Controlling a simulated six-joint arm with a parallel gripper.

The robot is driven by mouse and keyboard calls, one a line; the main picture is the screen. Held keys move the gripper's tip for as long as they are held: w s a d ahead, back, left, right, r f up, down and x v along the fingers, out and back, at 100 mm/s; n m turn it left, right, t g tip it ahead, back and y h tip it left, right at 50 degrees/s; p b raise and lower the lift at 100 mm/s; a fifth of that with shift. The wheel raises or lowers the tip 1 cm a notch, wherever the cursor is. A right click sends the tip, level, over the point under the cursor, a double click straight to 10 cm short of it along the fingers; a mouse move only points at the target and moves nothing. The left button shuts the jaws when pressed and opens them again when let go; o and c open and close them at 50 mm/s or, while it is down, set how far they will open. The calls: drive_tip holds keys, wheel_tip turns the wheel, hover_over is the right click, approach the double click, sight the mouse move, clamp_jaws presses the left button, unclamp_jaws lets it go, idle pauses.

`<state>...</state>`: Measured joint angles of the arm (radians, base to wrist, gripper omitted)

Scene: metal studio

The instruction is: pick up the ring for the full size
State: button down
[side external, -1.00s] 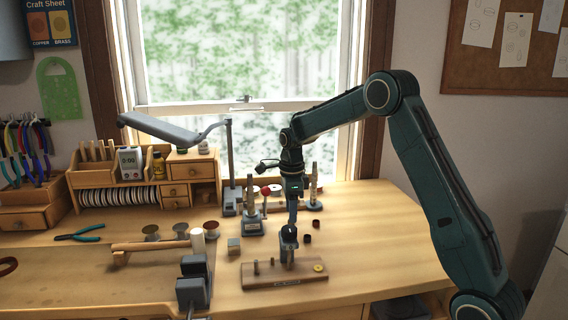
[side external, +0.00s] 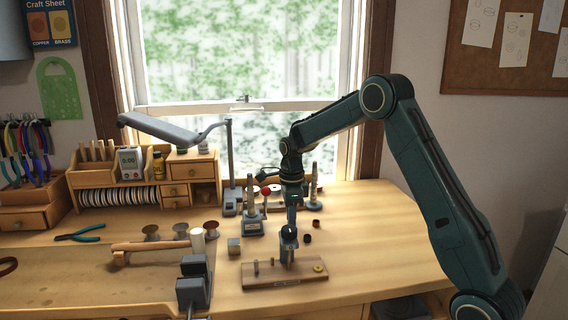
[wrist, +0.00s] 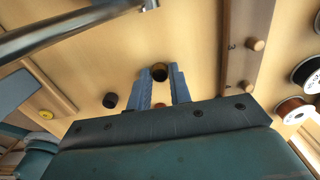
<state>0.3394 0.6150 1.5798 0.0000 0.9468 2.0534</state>
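In the wrist view, my gripper (wrist: 162,75) has its two blue-grey fingers spread apart. A small dark ring (wrist: 160,72) with a bronze-coloured inside lies at the fingertips, between them; I cannot tell whether either finger touches it. A reddish piece (wrist: 160,105) shows farther back between the fingers, partly hidden. A black ring (wrist: 110,100) lies outside the fingers to the left. In the side view, my gripper points down over the bench, and its fingertips are not clear. A dark red ring (side external: 316,224) and a darker one (side external: 307,239) lie just right of it.
A wooden board (side external: 255,281) with short pegs and a yellow disc (side external: 318,268) lies in front of my gripper. The bench at right is clear.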

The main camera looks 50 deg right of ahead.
drive_tip(key=shift+r, duration=0.1)
idle(0.3)
wheel_tip(320, 180, up, 20)
idle(0.7)
